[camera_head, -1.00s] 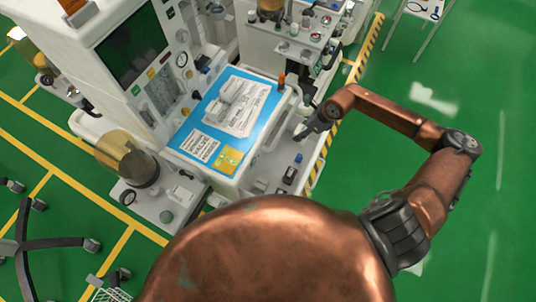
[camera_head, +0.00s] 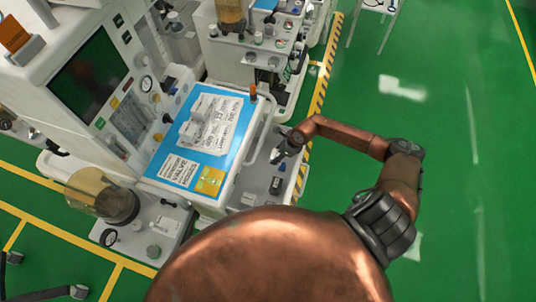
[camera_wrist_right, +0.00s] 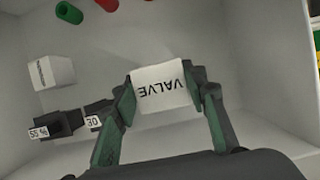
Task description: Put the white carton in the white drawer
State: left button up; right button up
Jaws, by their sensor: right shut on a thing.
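My right gripper (camera_head: 284,150) is over the pale open drawer (camera_head: 262,168) at the right side of the cart, in the head view. In the right wrist view its fingers (camera_wrist_right: 168,88) are shut on a white carton (camera_wrist_right: 166,84) with "VALVE" printed on it. The carton is between pale drawer walls; I cannot tell whether it touches the drawer's floor. In the head view the held carton is too small to make out clearly. My left gripper is not in view.
Another white box (camera_wrist_right: 52,72) and dark items tagged "55 %" (camera_wrist_right: 62,125) and "30" lie in the drawer, with green and red cylinders at its far side. A blue mat (camera_head: 237,112) with papers and white boxes lies on the cart top. Green floor is clear at right.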

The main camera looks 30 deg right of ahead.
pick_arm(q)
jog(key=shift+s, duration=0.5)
pick_arm(e)
jog(key=w+a, duration=0.1)
jog(key=w+a+f, duration=0.1)
jog(key=w, duration=0.1)
jog(key=shift+a, duration=0.25)
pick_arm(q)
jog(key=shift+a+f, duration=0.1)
pick_arm(e)
jog(key=shift+f, duration=0.1)
pick_arm(q)
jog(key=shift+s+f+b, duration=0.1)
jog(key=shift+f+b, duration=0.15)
jog(key=shift+b, duration=0.1)
pick_arm(e)
jog(key=shift+f, duration=0.4)
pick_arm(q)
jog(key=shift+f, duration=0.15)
pick_arm(e)
jog(key=shift+s+f, duration=0.15)
jog(key=shift+f, duration=0.05)
